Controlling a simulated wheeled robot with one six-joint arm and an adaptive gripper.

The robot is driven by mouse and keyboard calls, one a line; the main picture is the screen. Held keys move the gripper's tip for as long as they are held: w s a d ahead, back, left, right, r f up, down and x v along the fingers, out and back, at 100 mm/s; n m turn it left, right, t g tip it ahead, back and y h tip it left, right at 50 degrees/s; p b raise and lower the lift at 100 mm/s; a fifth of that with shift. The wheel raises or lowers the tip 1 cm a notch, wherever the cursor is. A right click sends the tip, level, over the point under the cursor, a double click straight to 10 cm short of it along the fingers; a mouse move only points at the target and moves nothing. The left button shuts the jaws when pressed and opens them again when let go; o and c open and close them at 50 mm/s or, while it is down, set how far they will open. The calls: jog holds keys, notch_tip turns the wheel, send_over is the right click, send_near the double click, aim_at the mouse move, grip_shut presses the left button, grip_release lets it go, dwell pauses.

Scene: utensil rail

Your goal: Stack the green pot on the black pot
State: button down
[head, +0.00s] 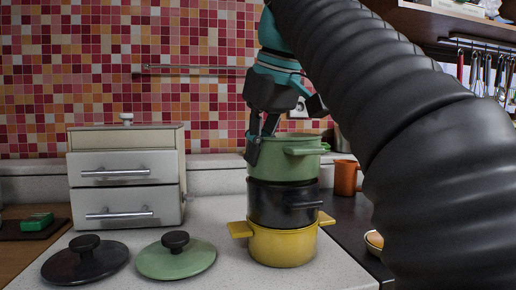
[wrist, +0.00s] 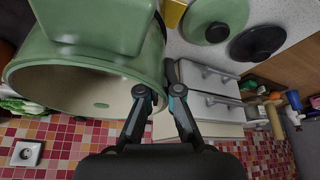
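The green pot (head: 285,162) sits upright on top of the black pot (head: 282,205), the two rims roughly in line. The black pot stands in the yellow pot (head: 283,246) at the bottom of the stack. My gripper (head: 261,145) is at the left part of the green pot's rim. In the wrist view, one finger of my gripper (wrist: 161,88) is inside the green pot (wrist: 95,85) and the other is outside, with the wall between them. Both fingertips look close against the wall. The black pot is not clearly visible in the wrist view.
A black lid (head: 85,262) and a green lid (head: 177,260) lie on the counter left of the stack. A drawer box (head: 126,180) stands behind them. An orange mug (head: 346,178) and a bowl (head: 374,240) are to the right. A tiled wall closes the back.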

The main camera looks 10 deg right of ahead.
jog(key=shift+f, duration=0.35)
jog(key=c, duration=1.2)
grip_release()
jog(key=shift+c, duration=0.2)
